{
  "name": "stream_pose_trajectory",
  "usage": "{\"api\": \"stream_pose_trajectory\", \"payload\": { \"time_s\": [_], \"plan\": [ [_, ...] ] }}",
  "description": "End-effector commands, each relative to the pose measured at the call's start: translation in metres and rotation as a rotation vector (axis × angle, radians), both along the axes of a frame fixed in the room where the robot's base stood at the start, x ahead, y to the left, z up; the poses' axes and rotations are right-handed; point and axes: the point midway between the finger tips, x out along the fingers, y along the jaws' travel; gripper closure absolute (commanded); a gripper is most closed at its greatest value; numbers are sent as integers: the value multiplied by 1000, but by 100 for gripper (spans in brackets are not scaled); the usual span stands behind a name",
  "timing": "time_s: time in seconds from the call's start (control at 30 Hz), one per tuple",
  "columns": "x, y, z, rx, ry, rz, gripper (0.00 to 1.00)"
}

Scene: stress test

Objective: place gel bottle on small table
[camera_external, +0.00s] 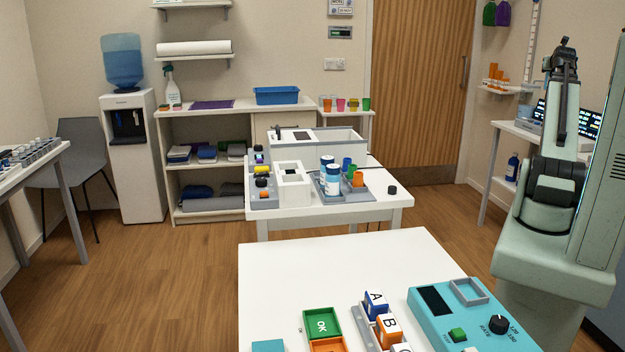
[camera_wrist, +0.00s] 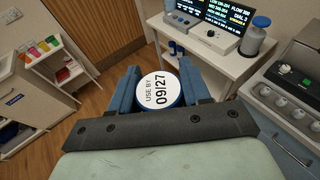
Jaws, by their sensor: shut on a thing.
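My gripper (camera_wrist: 162,88) is shut on a round thing (camera_wrist: 159,91) between its blue fingers in the wrist view. The thing has a white end face marked "USE BY 09/27" and a blue rim; I take it for the gel bottle, but its sides are hidden. In the external view my arm is raised at the right, and the held thing cannot be made out. Which table is the small table is unclear. A small white stand with coloured cups (camera_external: 345,112) is by the door; it also shows in the wrist view (camera_wrist: 57,68).
A white table with a lit screen (camera_external: 510,128) is beyond my arm; it also shows in the wrist view (camera_wrist: 203,42). The middle table (camera_external: 380,203) holds bottles and trays. The near table (camera_external: 285,265) has bare room at its far left. A counter machine (camera_wrist: 297,75) is right.

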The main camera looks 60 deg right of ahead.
Motion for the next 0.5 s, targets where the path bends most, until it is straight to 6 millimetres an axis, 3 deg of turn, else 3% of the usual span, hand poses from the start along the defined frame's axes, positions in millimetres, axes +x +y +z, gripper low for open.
{"api": "stream_pose_trajectory", "payload": {
  "time_s": [0.17, 0.5],
  "plan": [
    [-14, 1, 2, -1, -1, -22, 92],
    [-15, 0, 11, 0, -1, -22, 92]
  ]
}}
